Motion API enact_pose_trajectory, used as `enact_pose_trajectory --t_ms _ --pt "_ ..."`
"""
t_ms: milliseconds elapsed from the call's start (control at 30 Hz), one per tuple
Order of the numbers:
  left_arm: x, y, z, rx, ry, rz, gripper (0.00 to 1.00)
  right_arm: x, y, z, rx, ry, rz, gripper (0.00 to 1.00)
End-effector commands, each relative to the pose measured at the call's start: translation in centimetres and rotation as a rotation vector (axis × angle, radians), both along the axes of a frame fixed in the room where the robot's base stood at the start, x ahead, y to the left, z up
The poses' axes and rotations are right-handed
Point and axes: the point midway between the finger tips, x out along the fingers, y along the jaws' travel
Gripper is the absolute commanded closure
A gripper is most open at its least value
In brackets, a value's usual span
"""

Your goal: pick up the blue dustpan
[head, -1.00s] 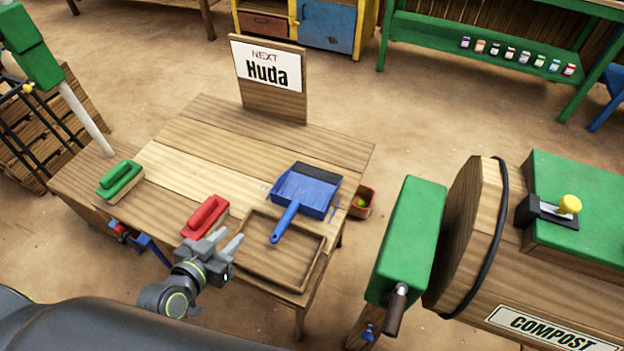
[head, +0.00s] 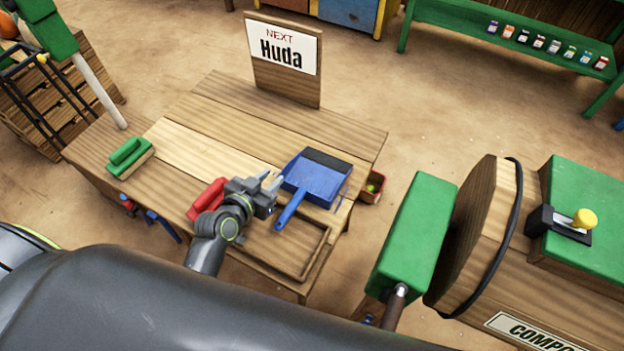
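The blue dustpan (head: 315,180) lies on the right part of the wooden table (head: 225,120), its dark-edged pan toward the back and its handle (head: 289,212) pointing to the front left, over the shallow wooden tray (head: 296,262). My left gripper (head: 274,182) is just left of the dustpan, near where pan and handle meet. Its two fingers are apart, with nothing seen between them. Whether a finger touches the dustpan I cannot tell. My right gripper is not in view.
A red brush (head: 205,198) lies just left of my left gripper, partly hidden by it. A green brush (head: 128,157) lies further left. A sign reading "Huda" (head: 284,50) stands at the back edge. A compost drum (head: 480,235) with green boxes stands at the right.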

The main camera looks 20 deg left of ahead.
Motion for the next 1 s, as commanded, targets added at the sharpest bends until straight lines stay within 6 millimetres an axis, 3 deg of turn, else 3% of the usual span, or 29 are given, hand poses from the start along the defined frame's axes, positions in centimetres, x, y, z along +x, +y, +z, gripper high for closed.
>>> enact_pose_trajectory --t_ms 233,600,900,1000 --pt "1.4 -0.3 -0.6 0.0 -0.001 0.0 0.72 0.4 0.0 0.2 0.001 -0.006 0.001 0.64" --pt "5.6 -1.1 -2.3 0.001 0.0 0.001 0.72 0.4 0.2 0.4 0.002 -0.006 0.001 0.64" --pt "5.8 -1.1 -2.5 0.0 0.0 0.001 0.72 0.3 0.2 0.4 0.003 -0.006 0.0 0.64" --pt "5.8 -1.1 -2.5 0.0 0.0 0.001 0.84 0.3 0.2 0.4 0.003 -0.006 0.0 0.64"
